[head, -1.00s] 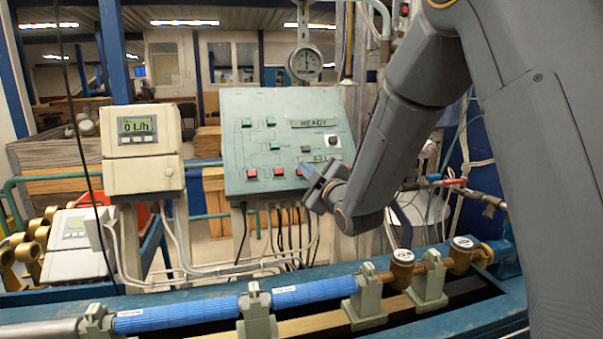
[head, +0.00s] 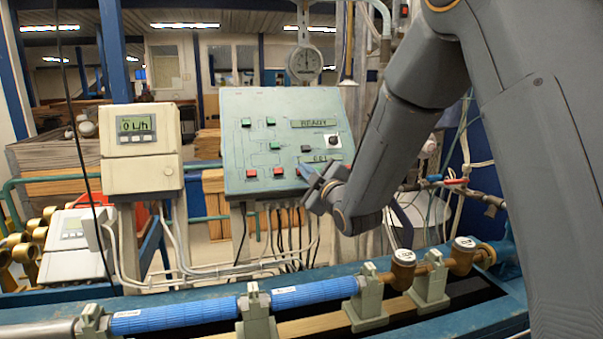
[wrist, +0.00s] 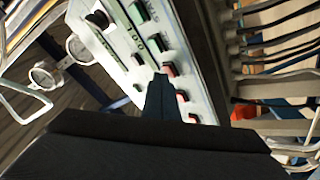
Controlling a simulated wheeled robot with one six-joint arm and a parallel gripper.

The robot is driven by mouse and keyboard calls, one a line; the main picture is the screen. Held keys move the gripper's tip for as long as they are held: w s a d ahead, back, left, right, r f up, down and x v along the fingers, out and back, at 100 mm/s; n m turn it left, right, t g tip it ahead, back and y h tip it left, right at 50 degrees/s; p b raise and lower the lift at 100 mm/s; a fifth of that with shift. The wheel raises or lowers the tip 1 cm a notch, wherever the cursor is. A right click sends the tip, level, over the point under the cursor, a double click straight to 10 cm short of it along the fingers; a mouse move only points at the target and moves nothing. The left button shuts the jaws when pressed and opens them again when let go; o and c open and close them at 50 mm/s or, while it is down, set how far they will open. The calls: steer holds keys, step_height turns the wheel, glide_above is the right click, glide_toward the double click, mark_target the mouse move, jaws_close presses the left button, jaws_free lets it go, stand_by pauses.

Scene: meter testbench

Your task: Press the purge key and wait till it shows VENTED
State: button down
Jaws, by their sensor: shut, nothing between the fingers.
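The sloped green-grey control panel (head: 262,135) stands at the middle of the head view, with green, red and dark keys. Its upper display (head: 314,123) seems to read READY, though blurred; a smaller lower display (head: 320,158) is hard to read. I cannot make out a label naming the purge key. My gripper (head: 305,171) is shut and empty, with its tips at the panel's lower right.
A beige meter box (head: 142,172) with a small display stands left of the panel. A round gauge (head: 305,63) is above it. Blue pipes (head: 314,291) and brass fittings on the bench run below. Cables hang under the panel.

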steer(key=shift+w+f, duration=0.1)
steer(key=shift+f, duration=0.05)
stand_by(0.6)
steer(key=shift+s+d+r, duration=0.15)
steer(key=shift+s+r, duration=0.4)
steer(key=shift+s+d+r+p, duration=0.25)
steer(key=shift+s+r+p, duration=0.3)
steer(key=shift+s+r, duration=0.35)
steer(key=shift+s+d+r+p, duration=0.25)
steer(key=shift+s+r+p, duration=0.3)
steer(key=shift+s+r, duration=0.3)
steer(key=shift+f, duration=0.1)
stand_by(3.4)
